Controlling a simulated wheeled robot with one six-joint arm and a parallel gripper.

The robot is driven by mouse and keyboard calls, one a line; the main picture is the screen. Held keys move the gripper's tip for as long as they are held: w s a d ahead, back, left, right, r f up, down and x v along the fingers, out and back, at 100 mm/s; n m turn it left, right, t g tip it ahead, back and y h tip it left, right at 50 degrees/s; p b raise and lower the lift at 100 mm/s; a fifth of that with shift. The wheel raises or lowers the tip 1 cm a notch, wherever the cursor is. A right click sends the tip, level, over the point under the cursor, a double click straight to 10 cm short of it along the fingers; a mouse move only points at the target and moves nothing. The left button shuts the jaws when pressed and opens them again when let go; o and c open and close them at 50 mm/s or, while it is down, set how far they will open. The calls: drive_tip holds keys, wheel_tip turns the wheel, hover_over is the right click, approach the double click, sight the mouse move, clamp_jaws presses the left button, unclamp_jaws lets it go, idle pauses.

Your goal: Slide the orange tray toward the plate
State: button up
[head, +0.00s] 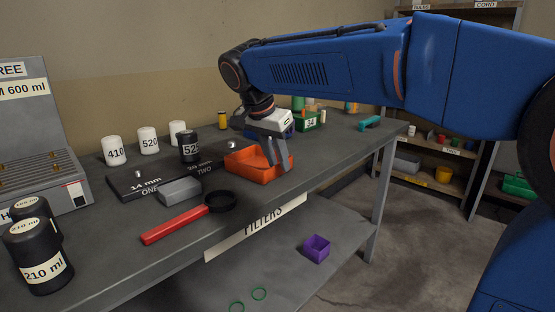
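The orange tray (247,170) is a shallow open box on the grey bench, near its front edge. The dark plate (130,184) lies to its left, marked "14 mm ONE" and "TWO", with a small silver piece on it toward the left. My gripper (277,163) points down at the right part of the tray, and its grey fingers overlap the tray's right side in the picture. I cannot tell whether they touch the tray or hold its wall. The fingers hide part of the tray's inside and right wall.
A grey block (180,191) and a red-handled black ring (175,225) lie in front of the plate. A black "52" weight (189,146) and white numbered cylinders (149,141) stand behind it. A green box (310,121) and a teal item (370,122) are farther right.

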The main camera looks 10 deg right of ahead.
drive_tip(key=shift+r, duration=0.1)
drive_tip(key=v, duration=1.6)
drive_tip(key=s+d+f+n+y, duration=0.1)
drive_tip(key=s+d+f+n, duration=0.2)
drive_tip(key=s+d+f, duration=0.3)
drive_tip(key=s+d+f+n+y, duration=0.15)
drive_tip(key=s+d+f, duration=0.25)
drive_tip(key=d+f, duration=0.4)
drive_tip(key=s+d+f+n+t, duration=0.1)
drive_tip(key=s+d+f, duration=0.3)
drive_tip(key=f, duration=0.6)
drive_tip(key=s+d+f+n, duration=0.3)
drive_tip(key=s+f+n, duration=0.1)
drive_tip(key=s+f, duration=0.5)
drive_tip(key=shift+d+f+t+y, duration=0.35)
drive_tip(key=shift+f+t+y, duration=0.1)
drive_tip(key=shift+f, duration=0.25)
